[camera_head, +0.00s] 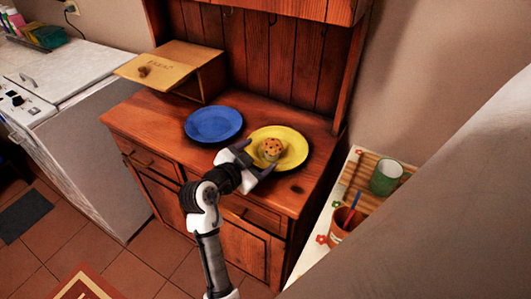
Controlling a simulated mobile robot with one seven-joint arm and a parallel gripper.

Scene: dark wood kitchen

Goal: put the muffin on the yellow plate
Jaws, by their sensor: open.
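A small brown-topped muffin (271,149) stands upright over the yellow plate (295,155), left of the plate's middle in the picture, and appears to rest on it. The plate lies flat on the wooden counter of the cabinet. My gripper (258,160) is open at the plate's near left edge, with its fingers close to the muffin. I cannot tell whether a finger touches it. The near left part of the plate is hidden by my gripper.
A blue plate (213,123) lies left of the yellow plate. A bread box (170,66) with its lid open stands at the back left of the counter. At right, a low table holds a green mug (386,177) and a reddish cup (345,223).

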